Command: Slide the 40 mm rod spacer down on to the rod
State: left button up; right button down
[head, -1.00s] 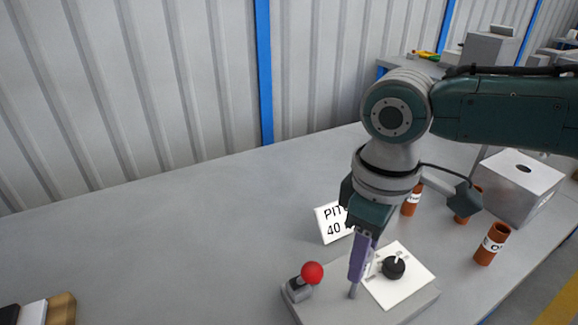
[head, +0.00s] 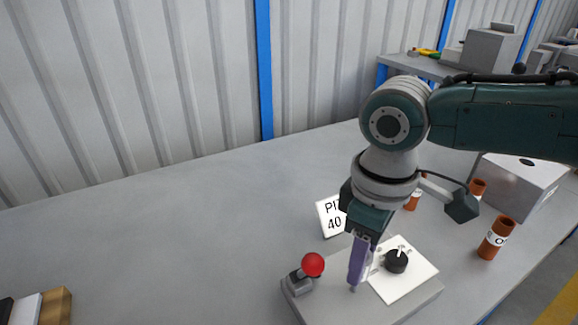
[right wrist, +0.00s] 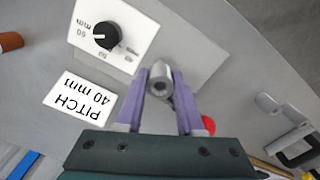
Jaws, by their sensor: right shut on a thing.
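My right gripper (head: 356,278) points down over the grey base plate (head: 405,308), its purple fingers shut. In the right wrist view its fingers (right wrist: 160,88) close on a grey round spacer (right wrist: 161,81) with a hole in its end. In the head view the fingers hide the spacer. A short bit of the grey rod (head: 353,289) shows just under the fingertips, above the plate. I cannot tell whether the rod is inside the spacer's bore. My left gripper is out of view.
A red-knobbed lever (head: 312,265) stands left of the fingers. A white panel with a black dial (head: 396,262) lies close on the right. A "PITCH 40 mm" sign (head: 331,217) stands behind. Orange labelled tubes (head: 497,238) and a grey box (head: 522,185) are at right. The table's left is mostly clear.

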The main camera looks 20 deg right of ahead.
aim_at(354, 290)
jog(key=shift+f+b, duration=1.5)
jog(key=shift+f, duration=0.65)
jog(key=shift+c, duration=2.3)
grip_release()
notch_tip(354, 290, up, 10)
jog(key=p, duration=0.3)
